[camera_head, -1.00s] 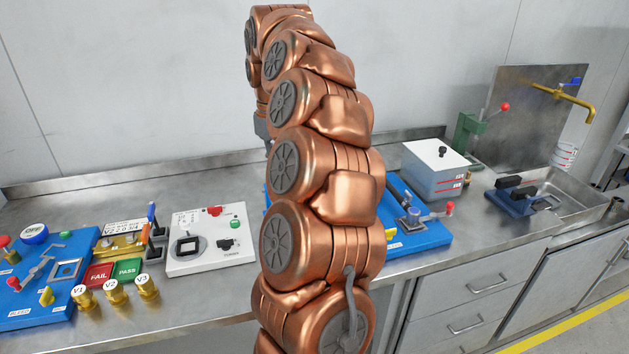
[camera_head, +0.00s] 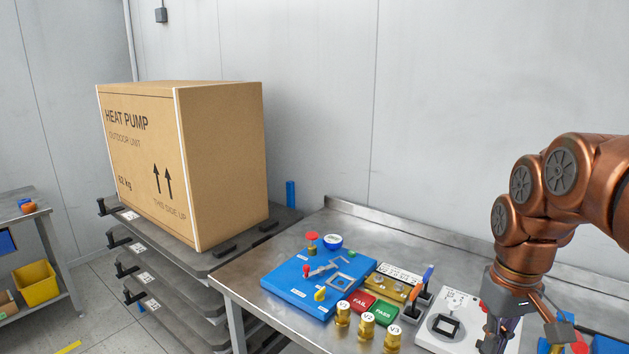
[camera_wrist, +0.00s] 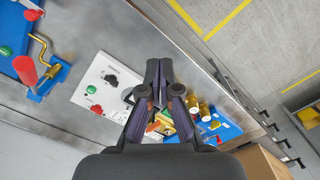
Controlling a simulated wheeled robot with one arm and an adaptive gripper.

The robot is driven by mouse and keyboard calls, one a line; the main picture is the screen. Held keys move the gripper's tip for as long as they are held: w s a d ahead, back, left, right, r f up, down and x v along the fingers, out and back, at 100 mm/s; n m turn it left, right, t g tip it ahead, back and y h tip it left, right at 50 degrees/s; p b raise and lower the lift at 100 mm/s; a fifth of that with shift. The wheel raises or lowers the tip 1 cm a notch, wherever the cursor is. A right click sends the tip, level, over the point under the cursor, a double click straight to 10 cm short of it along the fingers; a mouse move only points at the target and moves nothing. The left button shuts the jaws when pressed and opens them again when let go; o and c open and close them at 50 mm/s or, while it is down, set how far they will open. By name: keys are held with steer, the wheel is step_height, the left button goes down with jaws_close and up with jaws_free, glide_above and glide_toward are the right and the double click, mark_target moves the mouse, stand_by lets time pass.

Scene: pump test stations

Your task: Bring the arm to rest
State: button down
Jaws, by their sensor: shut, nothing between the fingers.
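My arm reaches in from the right edge of the head view, with my gripper (camera_head: 494,338) hanging down over the white control panel (camera_head: 440,335) on the steel bench. In the wrist view my gripper (camera_wrist: 158,70) shows with its two fingers together and nothing between them. The white panel (camera_wrist: 92,97) lies below and to the left of the fingers there. The fingers hide part of the tagged valves and the blue board. I cannot tell the exact height of the fingertips above the bench.
A blue board (camera_head: 300,287) with valves, red FAIL (camera_head: 359,302) and green PASS (camera_head: 384,312) plates and several brass tagged knobs (camera_head: 367,327) stand on the bench. A heat pump carton (camera_head: 220,165) sits on a rack at left. The bench's back strip is clear.

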steer(key=s+a+f, duration=0.5)
steer(key=s, duration=0.4)
steer(key=s+a+f+m+g, duration=0.1)
steer(key=s+a+f, duration=0.4)
steer(key=s, duration=0.4)
steer(key=shift+s, duration=0.25)
steer(key=shift+d+m, duration=0.1)
steer(key=shift+m, duration=0.2)
